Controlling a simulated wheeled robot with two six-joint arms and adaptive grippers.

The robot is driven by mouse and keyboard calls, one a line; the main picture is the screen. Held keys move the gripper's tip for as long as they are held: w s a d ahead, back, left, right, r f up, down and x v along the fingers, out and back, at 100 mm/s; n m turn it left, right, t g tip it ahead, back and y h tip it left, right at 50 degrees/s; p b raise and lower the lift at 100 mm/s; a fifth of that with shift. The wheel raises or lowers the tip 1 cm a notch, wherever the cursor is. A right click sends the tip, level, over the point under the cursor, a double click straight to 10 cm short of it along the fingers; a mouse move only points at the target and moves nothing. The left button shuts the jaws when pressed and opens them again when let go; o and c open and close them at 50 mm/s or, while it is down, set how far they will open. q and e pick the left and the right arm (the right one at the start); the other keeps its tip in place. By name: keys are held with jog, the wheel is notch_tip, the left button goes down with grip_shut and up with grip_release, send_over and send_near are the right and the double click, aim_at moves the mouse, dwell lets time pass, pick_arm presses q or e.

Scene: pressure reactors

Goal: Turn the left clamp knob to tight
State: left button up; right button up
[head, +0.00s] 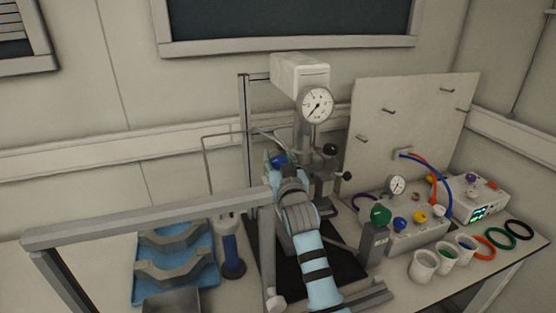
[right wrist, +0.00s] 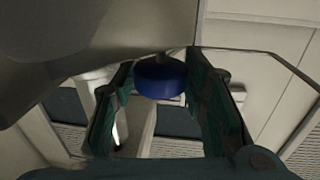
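The left clamp knob (head: 278,160) is a blue knob on the left of the reactor (head: 300,75), below its gauge (head: 317,104). My right gripper (head: 283,174) is at this knob, and my arm's wrist hides much of its fingers in the head view. In the right wrist view, the blue knob (right wrist: 160,78) sits between the two dark green fingertips of my right gripper (right wrist: 160,72). The fingers flank it closely on both sides; I cannot tell whether they touch it. My left gripper is not in view.
A grey bar (head: 140,219) crosses the left foreground. A blue tray (head: 146,287) with grey clamp pieces lies at lower left. Black knobs (head: 331,149) are right of the reactor column. A control box (head: 405,233), white cups (head: 424,264) and colored rings (head: 518,229) stand at right.

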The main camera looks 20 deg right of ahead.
jog(key=s, duration=0.7)
jog(key=shift+s+a, duration=0.25)
jog(key=shift+s, duration=0.1)
jog(key=shift+w, duration=0.1)
